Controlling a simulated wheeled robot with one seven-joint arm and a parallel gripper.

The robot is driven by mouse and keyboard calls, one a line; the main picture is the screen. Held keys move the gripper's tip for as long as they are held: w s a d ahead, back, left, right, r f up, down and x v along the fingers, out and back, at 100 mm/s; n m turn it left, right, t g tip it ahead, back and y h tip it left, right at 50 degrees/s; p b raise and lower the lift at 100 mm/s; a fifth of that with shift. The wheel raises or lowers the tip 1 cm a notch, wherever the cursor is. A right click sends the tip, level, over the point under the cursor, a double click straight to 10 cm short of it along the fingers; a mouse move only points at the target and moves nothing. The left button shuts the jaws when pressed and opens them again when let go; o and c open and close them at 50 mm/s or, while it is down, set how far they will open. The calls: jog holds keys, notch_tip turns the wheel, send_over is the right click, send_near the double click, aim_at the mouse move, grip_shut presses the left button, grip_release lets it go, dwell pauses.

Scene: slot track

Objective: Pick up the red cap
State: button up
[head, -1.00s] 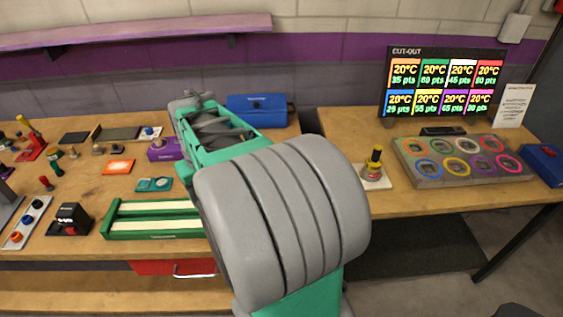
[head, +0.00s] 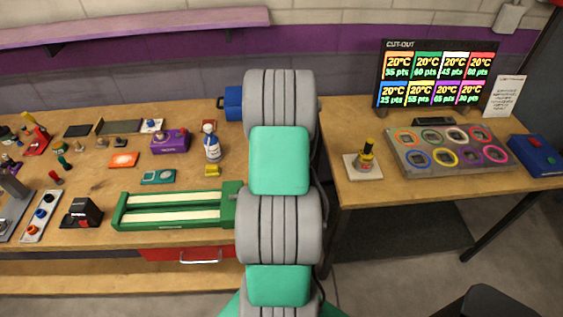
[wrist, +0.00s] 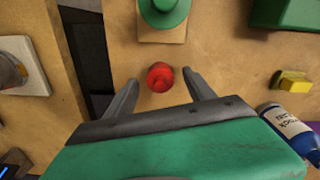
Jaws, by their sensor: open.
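The red cap (wrist: 159,79) is a small round red piece on the wooden tabletop in the wrist view. My gripper (wrist: 160,76) is open and empty, with one finger to the left of the cap and one to the right. I see no contact between the fingers and the cap. I cannot tell how far above the table the fingertips are. In the head view my own arm covers this spot, so neither the cap nor the gripper shows there.
A green round piece on a wooden base (wrist: 162,30) stands just beyond the cap. A dark gap between tables (wrist: 88,50) lies left. A blue-and-white bottle (head: 212,146), yellow block (head: 212,170) and green slotted track (head: 170,224) lie left of my arm in the head view.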

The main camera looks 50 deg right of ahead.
jog(key=c, duration=1.4)
